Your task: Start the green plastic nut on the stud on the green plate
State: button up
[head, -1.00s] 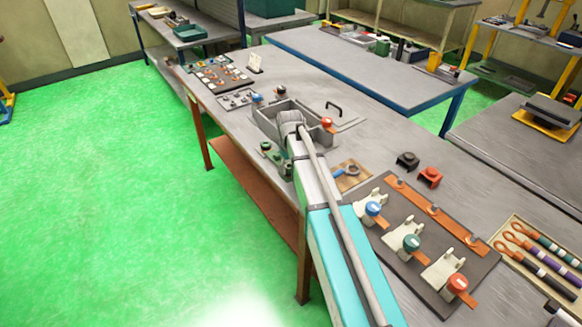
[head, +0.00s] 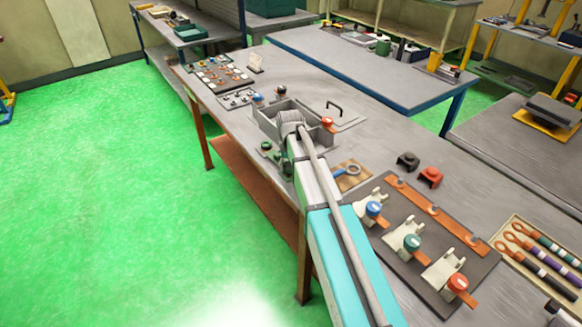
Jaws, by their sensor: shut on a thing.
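Small green parts (head: 268,150) show just left of the gripper at the bench edge, apparently the green plate. The stud itself is too small and too covered to see, so I cannot tell whether the nut touches it.
A grey open box (head: 262,122) stands just behind my wrist, with a red-topped part (head: 328,122) at its right. A dark board (head: 395,262) with blue, green and red capped fittings lies to the right. A blue ring tool (head: 348,170) lies close to my arm.

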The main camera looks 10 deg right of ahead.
jog(key=o, duration=1.1)
jog(key=shift+r+p, duration=3.5)
jog(key=shift+p, duration=0.05)
jog(key=shift+s, duration=0.1)
